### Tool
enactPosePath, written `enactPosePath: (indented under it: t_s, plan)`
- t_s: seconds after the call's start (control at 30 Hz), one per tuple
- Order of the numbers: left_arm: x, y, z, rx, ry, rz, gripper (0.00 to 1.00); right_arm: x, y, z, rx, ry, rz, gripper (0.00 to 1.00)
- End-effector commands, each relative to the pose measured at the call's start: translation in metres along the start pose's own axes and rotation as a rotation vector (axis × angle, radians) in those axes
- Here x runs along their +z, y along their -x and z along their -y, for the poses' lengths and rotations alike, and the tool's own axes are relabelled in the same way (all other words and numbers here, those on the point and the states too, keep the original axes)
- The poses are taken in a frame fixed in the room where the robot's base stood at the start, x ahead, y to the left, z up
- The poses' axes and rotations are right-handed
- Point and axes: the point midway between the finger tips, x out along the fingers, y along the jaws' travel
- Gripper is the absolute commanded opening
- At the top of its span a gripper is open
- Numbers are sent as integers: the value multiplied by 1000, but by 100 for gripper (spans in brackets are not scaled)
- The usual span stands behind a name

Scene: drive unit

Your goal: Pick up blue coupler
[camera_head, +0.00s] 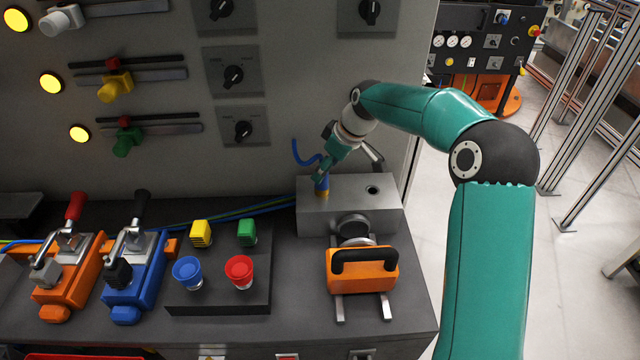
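The blue coupler (323,186) is a small blue piece with a yellowish lower end. It stands at the left hole of the grey metal block (338,215). A blue hose (299,154) curves up from behind my gripper near it. My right gripper (321,172) reaches down from the right with its fingertips at the top of the coupler. The fingers overlap the coupler, and I cannot tell whether they are closed on it. My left gripper is not in view.
The block's right hole (373,190) is empty. An orange part with a black handle (363,268) sits in front. A black button box (220,292), blue (133,280) and orange (68,278) lever units stand to the left. A control panel (290,80) rises behind.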

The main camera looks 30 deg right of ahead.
Motion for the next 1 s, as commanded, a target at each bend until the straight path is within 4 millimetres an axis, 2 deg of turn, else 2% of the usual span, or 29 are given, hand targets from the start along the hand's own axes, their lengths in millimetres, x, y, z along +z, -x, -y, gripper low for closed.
enactPosePath:
  t_s: [0.17,0.43,0.73,1.0]
  plan:
    - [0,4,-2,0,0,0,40,1,-11,3,-2,-1,2,66]
    - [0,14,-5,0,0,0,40,1,-47,7,-1,-2,1,66]
    - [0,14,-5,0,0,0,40,2,-53,7,1,-1,0,66]
    - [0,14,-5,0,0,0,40,2,-53,7,1,-1,0,21]
